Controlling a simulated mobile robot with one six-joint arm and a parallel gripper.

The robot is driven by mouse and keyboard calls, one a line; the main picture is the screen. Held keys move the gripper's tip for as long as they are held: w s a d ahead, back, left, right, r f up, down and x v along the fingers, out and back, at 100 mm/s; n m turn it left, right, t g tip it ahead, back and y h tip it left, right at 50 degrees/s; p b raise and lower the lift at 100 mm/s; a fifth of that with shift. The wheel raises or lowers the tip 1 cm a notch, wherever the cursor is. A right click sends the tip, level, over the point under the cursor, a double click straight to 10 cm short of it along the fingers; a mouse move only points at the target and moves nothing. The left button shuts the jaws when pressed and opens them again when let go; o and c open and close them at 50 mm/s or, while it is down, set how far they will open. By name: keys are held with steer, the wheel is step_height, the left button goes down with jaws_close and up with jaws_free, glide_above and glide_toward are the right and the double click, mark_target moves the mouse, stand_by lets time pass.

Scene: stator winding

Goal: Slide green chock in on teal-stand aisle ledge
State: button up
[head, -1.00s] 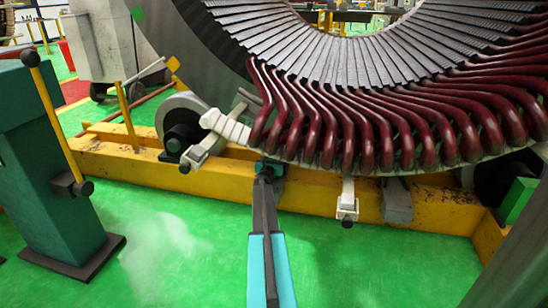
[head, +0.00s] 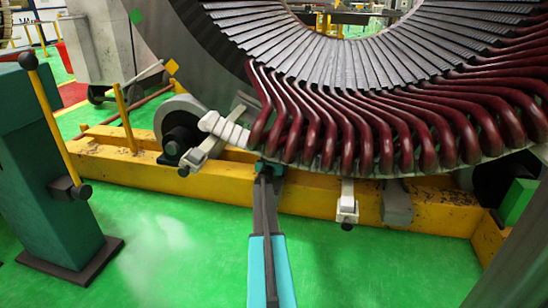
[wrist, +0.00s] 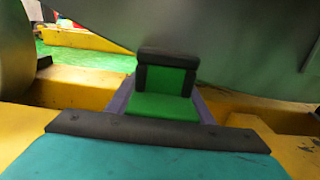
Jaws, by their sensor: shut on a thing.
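My gripper (head: 270,168) reaches in low under the front of the stator, above the yellow base beam (head: 225,183). In the wrist view it is shut on the green chock (wrist: 162,105), a bright green block with a dark pad at its far end. The chock points toward the grey curved stator surface (wrist: 225,40); I cannot tell whether they touch. In the head view the held chock is mostly hidden by the gripper and the coils. The teal stand (head: 45,170) is at the left on a dark foot plate.
Dark red coil ends (head: 330,125) hang just above and right of my gripper. A grey roller (head: 180,128) and pale bracket (head: 205,145) are to its left. A white clamp (head: 347,205) is to its right. Another green block (head: 518,200) sits at far right. The front floor is clear.

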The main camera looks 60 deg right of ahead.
steer(key=shift+x, duration=0.8)
steer(key=o, duration=1.2)
steer(key=shift+o, duration=0.2)
steer(key=shift+a, duration=0.1)
steer(key=p+v, duration=0.4)
steer(key=v, duration=0.8)
steer(key=shift+r+p, duration=0.15)
steer(key=shift+p, duration=0.15)
steer(key=shift+v, duration=0.9)
steer(key=shift+p, duration=0.3)
